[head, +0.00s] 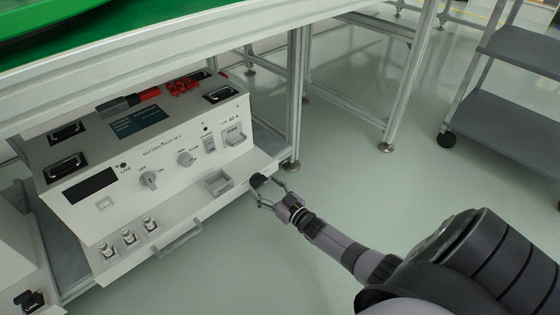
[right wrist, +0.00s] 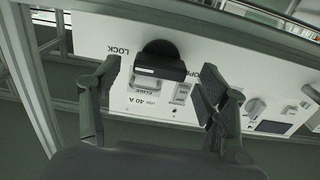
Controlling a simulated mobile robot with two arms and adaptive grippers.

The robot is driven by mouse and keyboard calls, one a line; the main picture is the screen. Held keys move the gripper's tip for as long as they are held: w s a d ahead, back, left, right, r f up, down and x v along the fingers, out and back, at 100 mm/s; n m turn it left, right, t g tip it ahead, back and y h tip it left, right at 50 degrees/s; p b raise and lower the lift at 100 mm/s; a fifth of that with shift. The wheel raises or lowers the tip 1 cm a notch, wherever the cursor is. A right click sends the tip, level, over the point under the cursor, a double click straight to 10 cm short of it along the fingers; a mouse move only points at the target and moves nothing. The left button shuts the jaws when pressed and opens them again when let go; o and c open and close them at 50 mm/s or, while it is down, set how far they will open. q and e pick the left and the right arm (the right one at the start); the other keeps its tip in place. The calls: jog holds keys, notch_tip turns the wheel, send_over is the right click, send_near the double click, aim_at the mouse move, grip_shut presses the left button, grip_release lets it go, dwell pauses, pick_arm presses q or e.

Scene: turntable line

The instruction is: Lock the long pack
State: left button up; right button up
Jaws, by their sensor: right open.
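The pack is a white battery unit (head: 165,150) with switches and dials, low under the table. At the right end of its front ledge is a black knob (head: 258,181). In the right wrist view the black knob (right wrist: 160,50) has a round base and a straight bar, between the printed words LOCK on the left and OPEN on the right. My right gripper (head: 270,192) is at the knob. Its open fingers (right wrist: 161,74) stand on either side of the bar; I see no contact. My left gripper is out of view.
A table (head: 190,38) with a green top overhangs the unit. A metal leg (head: 297,90) stands just right of it. A handle (head: 180,243) sticks out below the ledge. A grey shelf cart (head: 505,118) is at the right. The floor between is clear.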

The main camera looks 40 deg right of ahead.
jog(key=s, duration=0.9)
jog(key=shift+s+d, duration=0.4)
